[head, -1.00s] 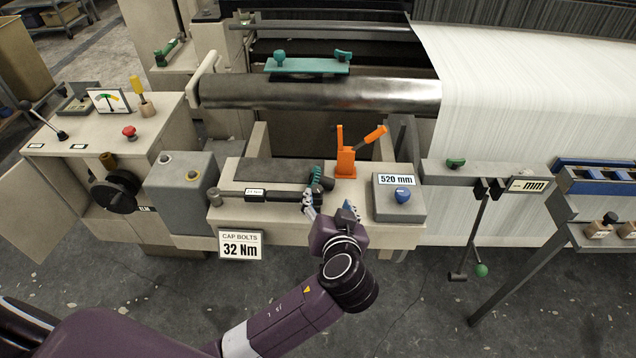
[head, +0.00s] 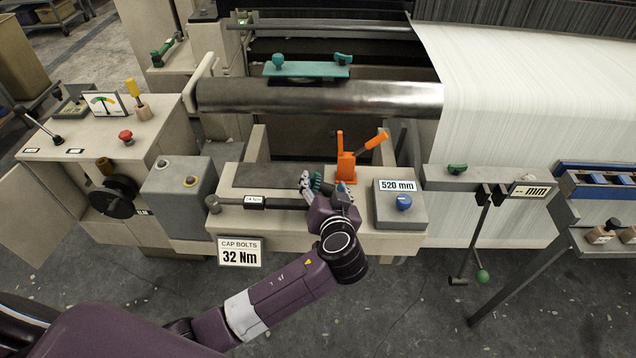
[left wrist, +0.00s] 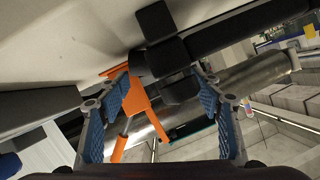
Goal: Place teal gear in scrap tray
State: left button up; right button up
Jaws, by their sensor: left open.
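A small dark teal toothed part (head: 316,181), possibly the teal gear, shows on the beige bench by the end of a black torque wrench (head: 283,202). My left gripper (head: 325,188) is open at this spot and hides part of it. In the left wrist view the blue-padded fingers of the left gripper (left wrist: 165,85) are apart. Black stacked rounded parts (left wrist: 165,50) of the wrench's end show near and between the fingertips. No teal gear can be made out there. I cannot identify a scrap tray. My right gripper is out of view.
An orange lever clamp (head: 346,166) stands just behind the gripper; it also shows in the left wrist view (left wrist: 140,105). A grey box with a blue knob (head: 401,215) is to the right. A teal bar (head: 306,70) lies above the steel roller (head: 330,97). A blue rack (head: 598,181) is far right.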

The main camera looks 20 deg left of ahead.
pick_arm(q)
jog(key=shift+x, duration=0.85)
jog(key=c, duration=1.3)
